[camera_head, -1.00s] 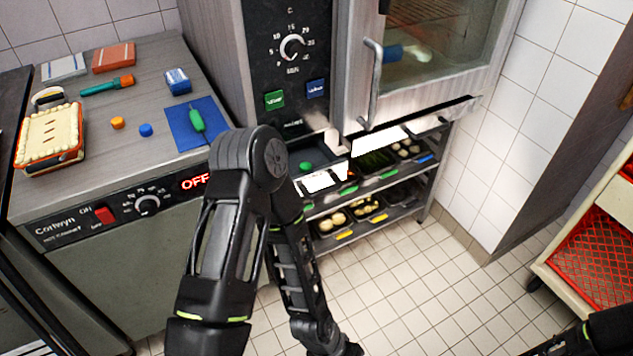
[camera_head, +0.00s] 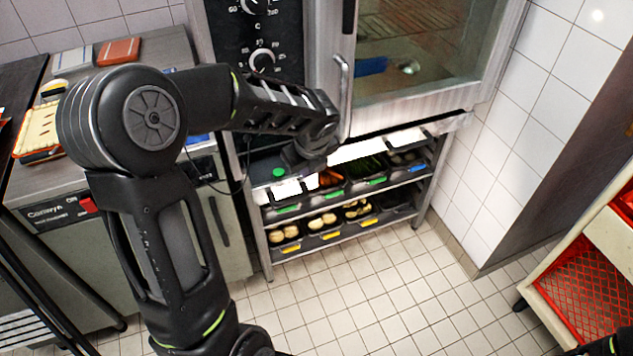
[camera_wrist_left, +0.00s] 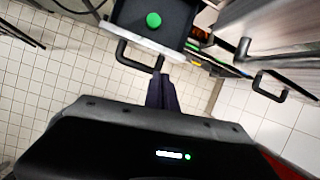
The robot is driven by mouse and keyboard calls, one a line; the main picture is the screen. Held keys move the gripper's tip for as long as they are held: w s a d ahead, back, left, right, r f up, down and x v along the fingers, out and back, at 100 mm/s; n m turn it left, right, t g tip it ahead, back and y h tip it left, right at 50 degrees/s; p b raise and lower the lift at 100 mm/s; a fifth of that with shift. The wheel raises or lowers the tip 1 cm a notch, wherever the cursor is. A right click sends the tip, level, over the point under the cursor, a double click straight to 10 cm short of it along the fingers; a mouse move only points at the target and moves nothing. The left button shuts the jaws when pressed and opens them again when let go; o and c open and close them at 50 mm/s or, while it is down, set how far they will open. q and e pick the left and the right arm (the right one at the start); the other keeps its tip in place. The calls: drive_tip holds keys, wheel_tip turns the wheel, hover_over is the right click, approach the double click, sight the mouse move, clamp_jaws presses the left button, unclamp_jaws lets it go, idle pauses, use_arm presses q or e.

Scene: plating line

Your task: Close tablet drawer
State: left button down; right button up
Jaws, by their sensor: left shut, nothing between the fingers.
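The tablet drawer (camera_head: 262,172) is pulled out under the oven's control panel. It is a dark tray with a round green tablet (camera_head: 278,172) inside and a pale front. In the left wrist view the drawer front (camera_wrist_left: 150,43) carries a black bar handle (camera_wrist_left: 134,63). My left gripper (camera_wrist_left: 160,80) is shut and empty, its fingertips close to the handle's right end; I cannot tell whether they touch. In the head view my left gripper (camera_head: 297,160) is by the drawer's right side, its fingertips not clear.
The oven door with its long vertical handle (camera_head: 344,95) is right above. A rack with food trays (camera_head: 325,235) stands below. A counter (camera_head: 180,65) is at left, a cart with red mesh (camera_head: 590,290) at right. The tiled floor in front is clear.

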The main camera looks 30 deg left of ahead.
sight(296, 186)
use_arm(q)
drive_tip(key=shift+s+a+f+m+g, duration=0.15)
drive_tip(key=shift+s+a+m, duration=0.15)
drive_tip(key=shift+m, duration=0.2)
drive_tip(key=shift+s+a+r+m+g, duration=0.1)
drive_tip(key=shift+s+a+m+g, duration=0.1)
drive_tip(key=shift+s+m, duration=0.25)
drive_tip(key=shift+w, duration=0.1)
drive_tip(key=shift+f, duration=0.1)
drive_tip(key=x, duration=1)
drive_tip(key=shift+a, duration=0.15)
